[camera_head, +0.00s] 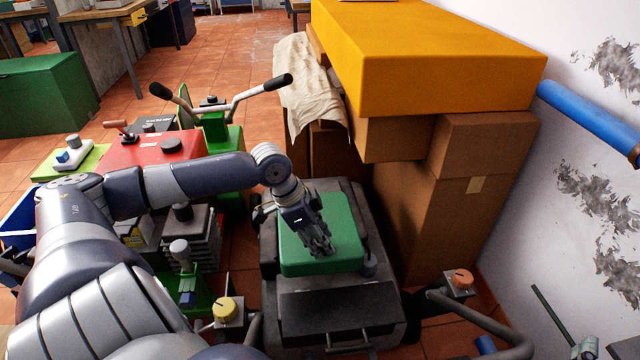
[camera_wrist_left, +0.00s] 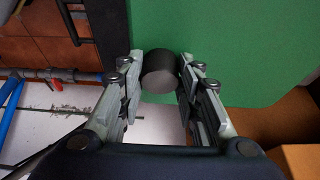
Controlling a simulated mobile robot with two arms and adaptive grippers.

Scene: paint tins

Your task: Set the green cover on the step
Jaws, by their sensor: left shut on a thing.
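The green cover (camera_head: 345,222) is a rounded square slab over the dark grey machine (camera_head: 335,303) in the head view. I cannot tell whether it rests on the machine or hangs just above it. My left gripper (camera_head: 320,248) reaches down onto the cover from the upper left. In the left wrist view, my left gripper (camera_wrist_left: 160,92) is shut on the cover's dark round knob (camera_wrist_left: 160,72), with the cover's green face (camera_wrist_left: 235,45) behind. The fingers hide the knob in the head view. I cannot make out which surface is the step. My right gripper is out of view.
Cardboard boxes (camera_head: 450,190) and a large yellow box (camera_head: 430,50) stand right of the machine. A red box (camera_head: 150,148) and a green machine with handlebars (camera_head: 215,128) stand to the left. A yellow knob (camera_head: 228,308) and an orange knob (camera_head: 461,278) flank the front.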

